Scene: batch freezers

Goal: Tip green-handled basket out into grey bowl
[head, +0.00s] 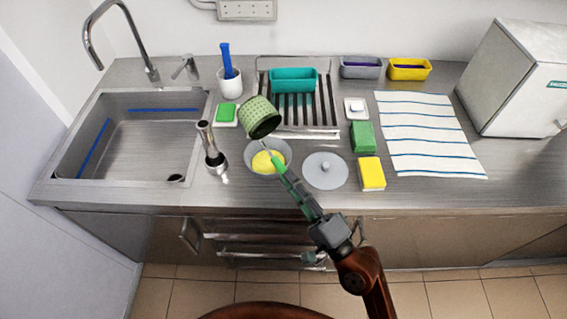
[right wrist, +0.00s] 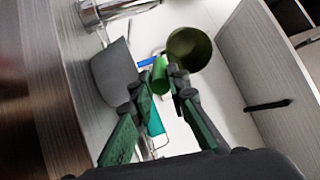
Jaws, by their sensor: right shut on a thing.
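The green basket (head: 260,117), dotted with small holes, is held tilted in the air above the grey bowl (head: 282,146). Yellow contents (head: 262,163) lie in the bowl. My right gripper (head: 276,162) is shut on the basket's bright green handle and reaches over the bowl from the front. In the right wrist view the fingers (right wrist: 165,80) close on the green handle (right wrist: 160,74), with the basket (right wrist: 188,49) beyond and the grey bowl (right wrist: 112,72) to the left. The basket's inside is not clear in the head view. My left gripper is not in view.
A metal utensil (head: 211,148) stands close left of the bowl. A grey round lid (head: 325,171) lies right of it, near green and yellow sponges (head: 371,174). A rack with a teal tub (head: 293,80) is behind; the sink (head: 133,135) is left. The striped cloth (head: 430,135) is bare.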

